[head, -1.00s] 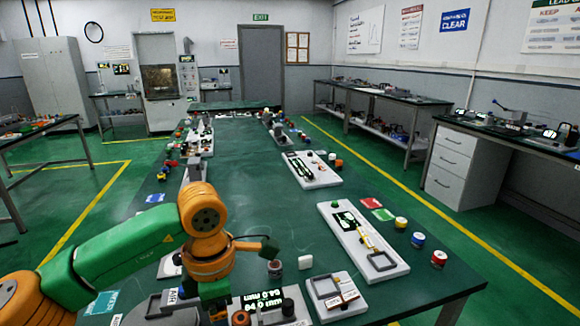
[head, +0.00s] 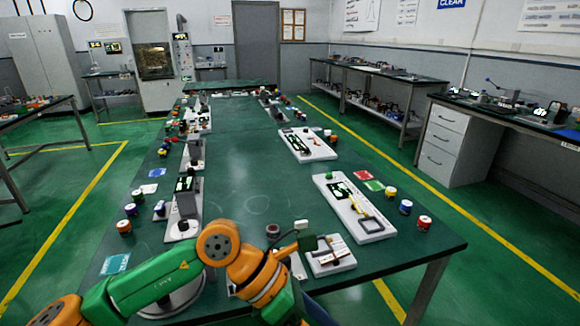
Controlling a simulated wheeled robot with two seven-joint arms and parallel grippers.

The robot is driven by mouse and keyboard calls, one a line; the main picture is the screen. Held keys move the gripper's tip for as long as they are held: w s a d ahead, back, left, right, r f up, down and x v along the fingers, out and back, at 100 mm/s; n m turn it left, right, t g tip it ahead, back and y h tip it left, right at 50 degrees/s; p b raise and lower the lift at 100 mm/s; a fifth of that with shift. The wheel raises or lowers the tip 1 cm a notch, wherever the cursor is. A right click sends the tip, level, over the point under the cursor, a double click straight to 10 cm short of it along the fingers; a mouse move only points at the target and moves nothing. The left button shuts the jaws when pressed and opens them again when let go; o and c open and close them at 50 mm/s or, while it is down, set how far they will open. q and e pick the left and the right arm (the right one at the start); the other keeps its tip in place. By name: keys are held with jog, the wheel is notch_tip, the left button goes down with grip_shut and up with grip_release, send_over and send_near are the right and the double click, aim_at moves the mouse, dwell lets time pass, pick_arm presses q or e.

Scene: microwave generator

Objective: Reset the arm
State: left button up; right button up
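My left arm, orange and green, comes in from the lower left, bends at an orange joint and runs down to the bottom edge. A dark piece (head: 303,238) with a blocky end sticks out to the right from behind the forearm. It looks like part of my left gripper, but its fingers are not clear and I see nothing held in it. It hangs over the near end of the bench, close to a small dark cup (head: 273,230) and a small white block (head: 301,224). My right gripper is not in view.
The long green bench (head: 245,180) has a clear middle strip. A white panel with a yellow part (head: 378,228) lies at right, with colored jars (head: 405,207) beside it. A smaller white board (head: 328,262) lies near the arm. A dark upright device (head: 186,205) stands at left.

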pick_arm(q)
jog(key=s+d+r+n+g+h, duration=0.1)
jog(key=s+d+r+n+h, duration=0.15)
jog(key=d+r+h, duration=0.5)
jog(key=w+a+r+n+t+h, duration=0.1)
jog(key=w+a+r+n+t, duration=0.4)
jog(key=n+t, duration=0.55)
jog(key=w+a+r+n+t+h, duration=0.2)
jog(key=w+a+r+n+t, duration=0.3)
jog(key=n+t, duration=0.55)
jog(key=w+a+f+n+g+y, duration=0.1)
jog(key=w+a+f+n+y, duration=0.2)
jog(key=a+f+n+y, duration=0.55)
jog(key=w+a+f+n+y, duration=0.2)
jog(key=a+f+n+y, duration=0.4)
jog(key=f+n+y, duration=0.5)
jog(key=s+a+f+n+g, duration=0.3)
jog(key=s+f+g, duration=0.3)
jog(key=s+f, duration=0.45)
jog(key=s+a+f+n+g, duration=0.3)
jog(key=s+f+g, duration=0.3)
jog(key=s+f, duration=0.45)
notch_tip(320, 180, down, 16)
jog(key=s+g, duration=0.2)
jog(key=s+a+f, duration=0.2)
jog(key=s+f, duration=0.8)
jog(key=s, duration=0.2)
jog(key=shift+s+g+p, duration=0.3)
jog(key=shift+g+p, duration=0.1)
